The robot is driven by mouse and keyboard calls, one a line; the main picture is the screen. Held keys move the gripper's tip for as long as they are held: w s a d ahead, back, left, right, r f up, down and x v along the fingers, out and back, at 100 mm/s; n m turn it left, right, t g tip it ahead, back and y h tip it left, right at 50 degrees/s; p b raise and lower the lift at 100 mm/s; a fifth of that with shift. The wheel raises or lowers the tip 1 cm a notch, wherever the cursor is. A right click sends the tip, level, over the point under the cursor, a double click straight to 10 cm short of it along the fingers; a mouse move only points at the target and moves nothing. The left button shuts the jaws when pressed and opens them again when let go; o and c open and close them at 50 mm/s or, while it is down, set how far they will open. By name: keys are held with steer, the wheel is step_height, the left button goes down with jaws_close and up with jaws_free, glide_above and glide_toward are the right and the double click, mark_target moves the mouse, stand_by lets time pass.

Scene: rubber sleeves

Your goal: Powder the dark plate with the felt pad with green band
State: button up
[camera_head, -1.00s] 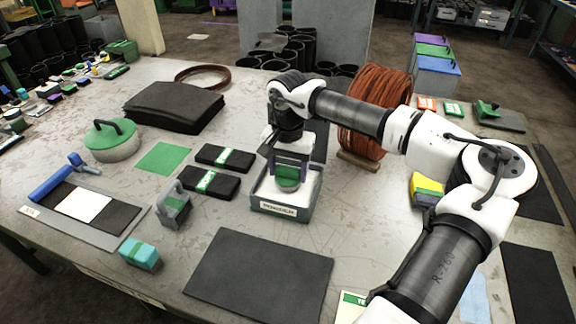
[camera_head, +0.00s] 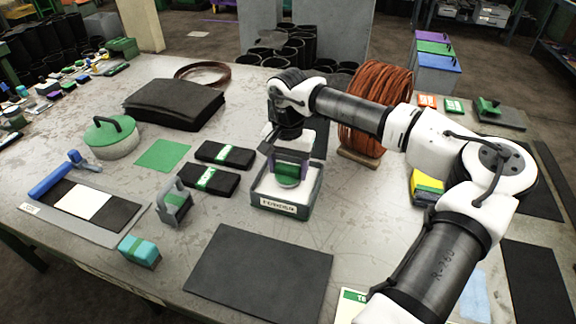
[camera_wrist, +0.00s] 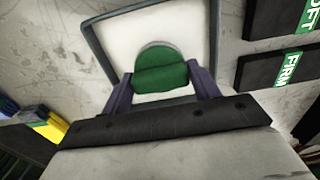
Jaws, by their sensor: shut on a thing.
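My gripper (camera_head: 289,171) is shut on the felt pad with green band (camera_head: 288,181). The pad is in or just above the white contents of the grey powder tray (camera_head: 285,208); I cannot tell whether it touches them. In the wrist view the pad (camera_wrist: 160,72) sits between the two purple-grey fingers, with the tray (camera_wrist: 98,45) around it. The dark plate (camera_head: 258,275) lies flat on the table in front of the tray, bare on top. The label on the tray is hard to read.
Two black blocks with green labels (camera_head: 207,179) lie left of the tray. A grey holder (camera_head: 174,203) and a teal block (camera_head: 139,251) stand left of the plate. A brown coil (camera_head: 374,108) stands behind right. Table between tray and plate is clear.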

mark_target(288, 166)
steer(key=shift+f+b, duration=0.4)
stand_by(1.4)
steer(key=shift+r, duration=0.1)
steer(key=shift+r+p, duration=2.1)
steer(key=shift+r, duration=1.35)
steer(key=shift+f, duration=0.15)
